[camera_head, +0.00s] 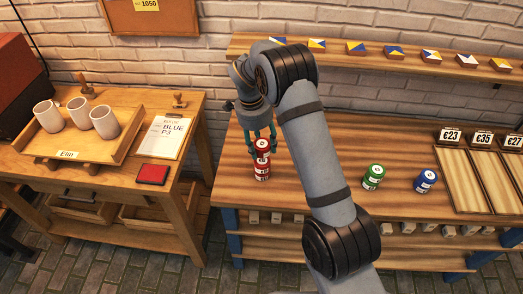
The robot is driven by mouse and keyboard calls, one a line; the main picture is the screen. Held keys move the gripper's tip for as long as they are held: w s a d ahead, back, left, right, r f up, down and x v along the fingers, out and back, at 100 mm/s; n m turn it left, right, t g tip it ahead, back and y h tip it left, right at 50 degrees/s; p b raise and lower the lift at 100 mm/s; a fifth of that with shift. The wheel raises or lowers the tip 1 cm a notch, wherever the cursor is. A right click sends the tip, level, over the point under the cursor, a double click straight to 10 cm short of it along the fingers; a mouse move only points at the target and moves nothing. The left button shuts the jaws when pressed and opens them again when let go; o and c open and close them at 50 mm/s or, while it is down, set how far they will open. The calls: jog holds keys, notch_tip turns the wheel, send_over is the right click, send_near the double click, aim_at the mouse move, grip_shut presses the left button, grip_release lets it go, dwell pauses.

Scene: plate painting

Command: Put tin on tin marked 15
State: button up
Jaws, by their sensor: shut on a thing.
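My gripper (263,141) is at the left end of the wooden workbench (320,145), pointing down. Its teal fingers are shut on a red tin (262,147) with a white label. Directly below it, a second red tin (262,171) stands upright on the bench. The upper tin looks upright and lined up over the lower one. I cannot tell whether the two touch or a small gap is left. A green tin (372,177) and a blue tin (426,181) stand apart to the right. The markings on the tins are too small to read.
Price cards (450,137) and pale panels (460,175) lie at the bench's right. A shelf (390,65) with patterned tiles runs above. A side table (195,120) at left holds a tray of mugs (75,154), a paper (163,138) and a red pad (153,174).

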aim_at(262, 153)
notch_tip(262, 153, down, 3)
jog(key=shift+f+p, duration=0.15)
jog(key=shift+p, duration=0.55)
jog(key=shift+f, duration=0.3)
jog(key=shift+f, duration=0.15)
jog(key=o, duration=1.4)
jog(key=shift+c, duration=0.2)
jog(key=r, duration=0.4)
jog(key=a+r+b, duration=0.1)
jog(key=r, duration=0.7)
jog(key=shift+s+a+r+b, duration=0.1)
jog(key=shift+s+a+b, duration=0.15)
jog(key=shift+s+b, duration=0.1)
